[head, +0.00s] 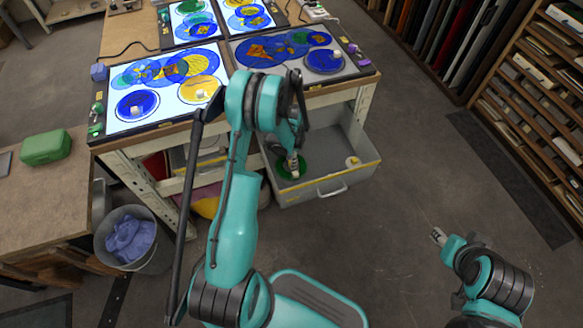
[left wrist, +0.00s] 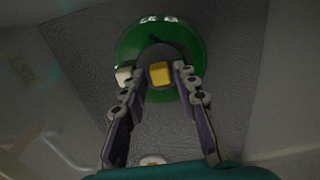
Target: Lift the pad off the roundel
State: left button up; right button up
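The green roundel (left wrist: 130,51) lies on the grey floor of the open drawer (head: 325,190). It also shows in the head view (head: 283,172), partly covered by my left gripper (head: 293,168). In the left wrist view my left gripper (left wrist: 161,72) is open, with its fingers apart on either side of a small yellow block (left wrist: 161,73). A small white block (left wrist: 124,73) shows beside the left finger. I cannot tell which block is the pad, or whether a finger touches either. My right gripper (head: 438,236) hangs over bare floor at the right; its fingers are too small to read.
A small white and yellow piece (head: 352,161) lies at the drawer's right. The drawer walls surround my left gripper. Above stands the bench with light panels (head: 125,122) bearing coloured glass discs, some with white blocks. A bucket (head: 152,258) stands at left; floor at right is clear.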

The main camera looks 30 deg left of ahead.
pick_arm(q)
jog(key=shift+f, duration=0.6)
jog(key=shift+r, duration=0.1)
pick_arm(e)
jog(key=shift+f, duration=0.2)
pick_arm(q)
grip_shut()
